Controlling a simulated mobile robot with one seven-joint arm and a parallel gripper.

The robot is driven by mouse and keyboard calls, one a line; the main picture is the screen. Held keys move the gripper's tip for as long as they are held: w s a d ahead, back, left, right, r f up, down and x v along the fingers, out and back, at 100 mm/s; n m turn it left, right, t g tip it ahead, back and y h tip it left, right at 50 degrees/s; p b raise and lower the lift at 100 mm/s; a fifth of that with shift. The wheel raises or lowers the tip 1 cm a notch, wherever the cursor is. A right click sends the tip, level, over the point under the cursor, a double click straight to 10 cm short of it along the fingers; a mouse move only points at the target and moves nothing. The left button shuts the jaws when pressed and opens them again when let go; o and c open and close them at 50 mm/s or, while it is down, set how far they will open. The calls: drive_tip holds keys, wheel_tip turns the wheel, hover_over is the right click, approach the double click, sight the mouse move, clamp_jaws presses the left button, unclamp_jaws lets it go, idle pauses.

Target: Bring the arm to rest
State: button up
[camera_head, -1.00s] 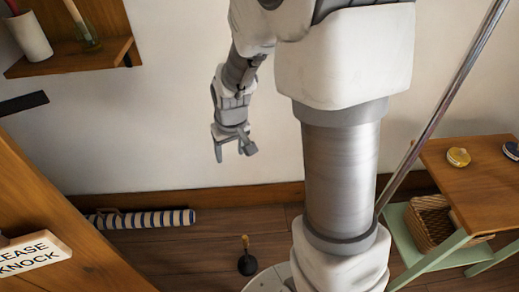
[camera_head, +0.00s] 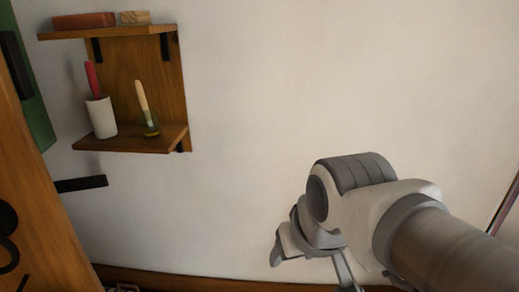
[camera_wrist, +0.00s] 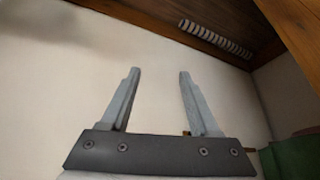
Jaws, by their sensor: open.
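My arm reaches in from the lower right of the head view, bent in front of the pale wall (camera_head: 260,110). My gripper (camera_head: 312,268) hangs at its end, low in the picture, and part of it runs near the bottom edge. In the wrist view my gripper (camera_wrist: 159,73) shows two grey fingers spread well apart. Nothing is between them but bare wall behind. The gripper is open and empty, and I see it touching nothing.
A wooden wall shelf (camera_head: 160,90) holds a white cup (camera_head: 101,117) and a brush in a glass jar (camera_head: 150,122). A wooden panel (camera_head: 35,200) stands at the left. A striped roll (camera_wrist: 216,38) shows in the wrist view. The wall between shelf and arm is clear.

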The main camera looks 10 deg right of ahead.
drive_tip(key=shift+s+r, duration=0.25)
drive_tip(key=shift+s, duration=0.6)
drive_tip(key=shift+r, duration=0.1)
wheel_tip(320, 180, up, 24)
drive_tip(key=p, duration=2.4)
drive_tip(key=shift+f, duration=0.2)
drive_tip(key=shift+c, duration=1)
drive_tip(key=shift+a, duration=0.25)
